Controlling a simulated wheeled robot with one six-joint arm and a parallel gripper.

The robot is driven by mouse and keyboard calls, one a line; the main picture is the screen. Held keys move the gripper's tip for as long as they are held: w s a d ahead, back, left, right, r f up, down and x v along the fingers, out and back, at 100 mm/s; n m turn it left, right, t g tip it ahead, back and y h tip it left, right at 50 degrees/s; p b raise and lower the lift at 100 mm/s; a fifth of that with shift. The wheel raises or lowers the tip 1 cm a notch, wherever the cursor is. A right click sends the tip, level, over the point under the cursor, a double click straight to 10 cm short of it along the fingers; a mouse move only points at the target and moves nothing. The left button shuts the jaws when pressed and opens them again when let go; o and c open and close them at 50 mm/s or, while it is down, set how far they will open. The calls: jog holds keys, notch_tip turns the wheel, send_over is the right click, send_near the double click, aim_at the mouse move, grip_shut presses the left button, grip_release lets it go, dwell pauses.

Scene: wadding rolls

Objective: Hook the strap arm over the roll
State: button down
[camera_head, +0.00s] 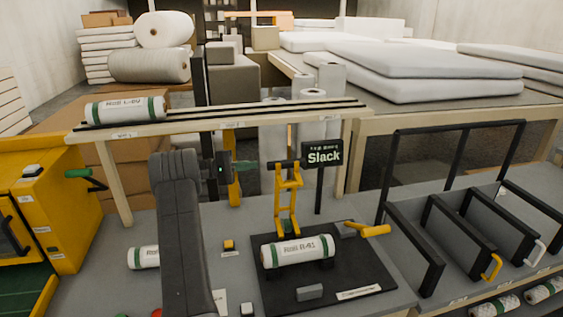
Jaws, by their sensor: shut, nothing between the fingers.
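The white roll (298,250) with green bands lies on low supports on a black mat (375,278), right of my arm. The yellow strap arm (281,210) stands upright behind the roll, with a dark crossbar (284,163) at its top. It is not over the roll. A yellow handle (370,230) sticks out right of the roll. My gripper (246,165) shows small and dark just right of my arm's elbow, left of the crossbar. It looks shut and empty, apart from the strap arm. Part of my wrist is hidden behind my elbow.
A raised wooden shelf (150,127) carries another roll (126,110) at the back left. A "Slack" sign (323,155) stands behind the strap arm. A black rack (385,220) fills the right. A small yellow block (229,245) and a partly hidden roll (143,257) lie near my arm.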

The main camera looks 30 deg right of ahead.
jog(key=s+d+r+p, duration=0.2)
jog(key=s+d+p, duration=0.2)
jog(key=s+d, duration=0.4)
jog(key=shift+r+p, duration=0.25)
jog(key=shift+p, duration=0.1)
jog(key=shift+d, duration=0.1)
dwell(0.5)
